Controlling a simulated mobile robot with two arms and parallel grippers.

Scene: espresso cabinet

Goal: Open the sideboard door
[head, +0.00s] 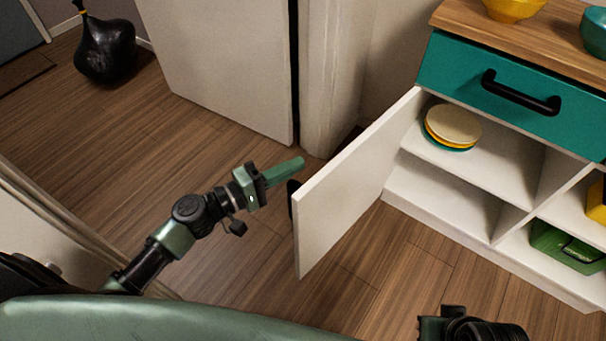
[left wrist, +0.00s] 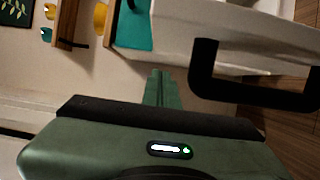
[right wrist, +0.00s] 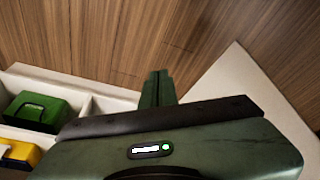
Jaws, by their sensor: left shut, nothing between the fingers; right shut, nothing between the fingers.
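The sideboard door (head: 350,190) stands swung wide open, its white inner face showing in the head view. Its black handle (head: 292,196) peeks out past the door's free edge; in the left wrist view the handle (left wrist: 252,98) shows large, right of the fingers. My left gripper (head: 300,162) is shut and empty, on the handle side of the door, apart from the handle. My right gripper's fingers (right wrist: 157,82) are shut and empty in the right wrist view; its fingers are out of the head view. A white panel (right wrist: 265,90), apparently the door, lies right of them.
The sideboard's open shelves hold stacked plates (head: 453,125) and a green box (head: 568,246). A teal drawer (head: 500,90) is closed above. Wooden floor lies free around the door.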

